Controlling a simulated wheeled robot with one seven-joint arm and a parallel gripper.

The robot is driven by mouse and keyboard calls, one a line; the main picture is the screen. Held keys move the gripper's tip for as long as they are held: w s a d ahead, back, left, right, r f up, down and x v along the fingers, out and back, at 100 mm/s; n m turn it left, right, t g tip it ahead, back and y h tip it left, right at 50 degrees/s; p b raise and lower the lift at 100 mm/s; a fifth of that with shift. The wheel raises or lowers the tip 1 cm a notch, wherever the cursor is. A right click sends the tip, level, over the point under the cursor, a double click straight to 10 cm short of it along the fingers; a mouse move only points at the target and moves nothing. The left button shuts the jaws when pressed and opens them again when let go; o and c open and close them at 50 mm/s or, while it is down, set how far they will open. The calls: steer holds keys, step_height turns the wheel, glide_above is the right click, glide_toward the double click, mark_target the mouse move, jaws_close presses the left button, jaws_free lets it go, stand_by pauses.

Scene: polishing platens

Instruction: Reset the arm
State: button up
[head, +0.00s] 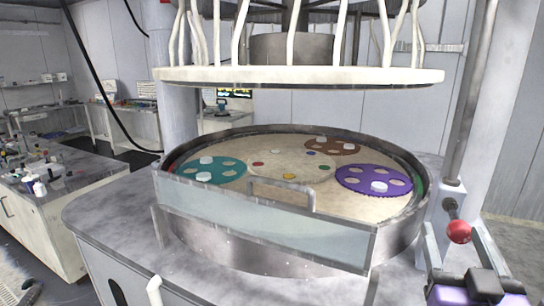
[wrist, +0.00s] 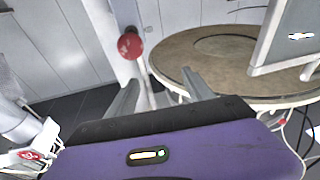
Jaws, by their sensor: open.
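My gripper (head: 452,224) is at the lower right of the head view, purple and black with two grey fingers. The fingers are apart with nothing between them. In the wrist view my gripper (wrist: 160,77) also shows open and empty. A red ball knob (head: 458,232) on the post at the right appears between the fingers in the head view. In the wrist view the red knob (wrist: 130,46) lies beyond the left fingertip, apart from it.
The polishing machine has a clear front guard (head: 260,226) and a round platen (head: 270,182). Teal (head: 232,172), purple (head: 352,182) and brown (head: 345,149) carriers lie on it, with white discs. A pale upper ring (head: 300,76) hangs above. A cluttered bench (head: 70,215) stands left.

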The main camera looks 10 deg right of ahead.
steer(key=s+a+f+n+t+y, duration=0.1)
steer(key=s+a+f+n+y, duration=0.4)
steer(key=s+a+f, duration=0.65)
steer(key=s+a+f+g+y, duration=0.1)
steer(key=s+f+g+y, duration=0.1)
steer(key=s+f, duration=0.4)
steer(key=s+a+f+g+y, duration=0.2)
steer(key=s+f, duration=0.4)
steer(key=s, duration=0.7)
steer(key=shift+a+f+m+g, duration=0.15)
steer(key=shift+f+m+g, duration=0.15)
